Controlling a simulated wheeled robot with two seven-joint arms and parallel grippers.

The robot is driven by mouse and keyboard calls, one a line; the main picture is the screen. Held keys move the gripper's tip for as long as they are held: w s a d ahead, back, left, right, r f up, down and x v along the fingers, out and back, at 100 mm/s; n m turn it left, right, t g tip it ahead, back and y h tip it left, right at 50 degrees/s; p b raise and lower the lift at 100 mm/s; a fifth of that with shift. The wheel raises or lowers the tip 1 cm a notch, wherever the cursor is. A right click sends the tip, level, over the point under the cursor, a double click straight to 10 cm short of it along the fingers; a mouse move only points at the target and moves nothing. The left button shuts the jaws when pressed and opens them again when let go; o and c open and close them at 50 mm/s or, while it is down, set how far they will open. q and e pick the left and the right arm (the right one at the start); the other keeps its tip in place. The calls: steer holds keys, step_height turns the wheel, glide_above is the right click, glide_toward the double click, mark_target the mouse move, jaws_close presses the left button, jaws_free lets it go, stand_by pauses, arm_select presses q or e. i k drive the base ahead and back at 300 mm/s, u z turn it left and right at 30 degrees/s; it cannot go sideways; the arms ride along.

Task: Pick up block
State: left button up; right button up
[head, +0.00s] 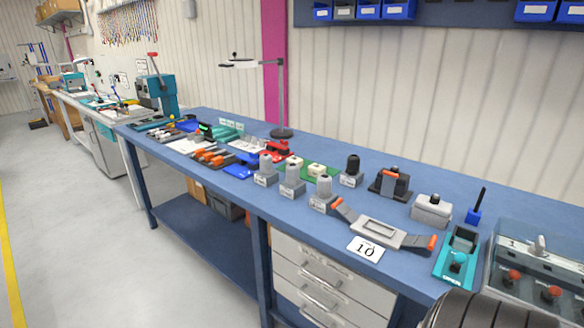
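Several block-like pieces stand on the blue workbench (225,165), and I cannot tell which one is the task's block. A light grey block (431,211) with a dark knob sits further right. A dark block with orange parts (391,182) is between them. Neither of my grippers shows in the head view.
A grey bracket with orange-tipped straps (378,231) and a card marked 10 (366,249) lie at the front. A teal device (457,256) and a clear-covered box (538,275) crowd the right end. A lamp (281,100) stands behind. Drawers (330,285) are below.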

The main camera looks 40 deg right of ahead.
mark_target(315, 170)
steer(key=z, duration=0.35)
steer(key=i, duration=0.95)
steer(key=z, duration=0.6)
